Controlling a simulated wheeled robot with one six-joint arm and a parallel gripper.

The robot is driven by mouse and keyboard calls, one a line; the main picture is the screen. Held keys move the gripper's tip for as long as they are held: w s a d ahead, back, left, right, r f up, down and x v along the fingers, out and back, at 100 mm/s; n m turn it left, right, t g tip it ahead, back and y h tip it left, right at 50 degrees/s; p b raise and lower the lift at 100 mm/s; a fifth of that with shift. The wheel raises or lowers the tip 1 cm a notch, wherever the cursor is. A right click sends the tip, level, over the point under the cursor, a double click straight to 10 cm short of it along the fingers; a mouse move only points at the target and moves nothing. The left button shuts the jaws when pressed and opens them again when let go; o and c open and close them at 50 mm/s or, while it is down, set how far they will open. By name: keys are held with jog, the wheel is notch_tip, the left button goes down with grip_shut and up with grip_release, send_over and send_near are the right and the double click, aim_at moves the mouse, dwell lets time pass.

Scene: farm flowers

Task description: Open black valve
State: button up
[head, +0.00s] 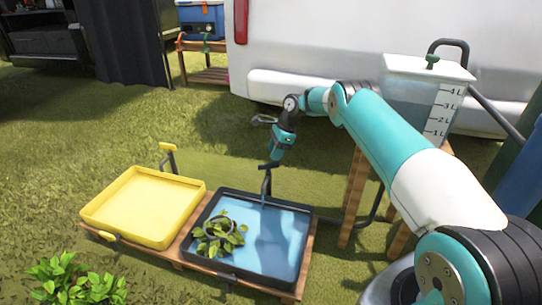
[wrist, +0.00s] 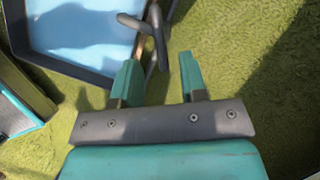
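The black valve (head: 268,165) is a dark handle on a bent post at the back edge of the black tray (head: 301,248). In the wrist view, the valve handle (wrist: 135,22) lies just beyond my fingertips, with its dark post (wrist: 158,38) beside it. My gripper (head: 275,158) hangs pointing down right over the valve in the head view. In the wrist view, my gripper (wrist: 157,72) is open, with grass showing between its two teal fingers. Whether a finger touches the handle cannot be told.
A yellow tray (head: 143,205) with its yellow valve (head: 168,147) stands left of the black tray. A leafy plant (head: 219,236) lies in the black tray. A water tank (head: 425,92) on a wooden stand is at the right, before a white vehicle (head: 300,45).

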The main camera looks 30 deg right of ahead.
jog(key=p+v, duration=0.6)
jog(key=v, duration=0.6)
jog(key=shift+d, duration=0.15)
jog(key=shift+w, duration=0.1)
jog(key=r+g+h+b, duration=0.1)
jog(key=h+b, duration=0.3)
send_over(269, 163)
notch_tip(269, 163, down, 17)
jog(key=b, duration=0.9)
jog(key=shift+w, duration=0.15)
grip_shut()
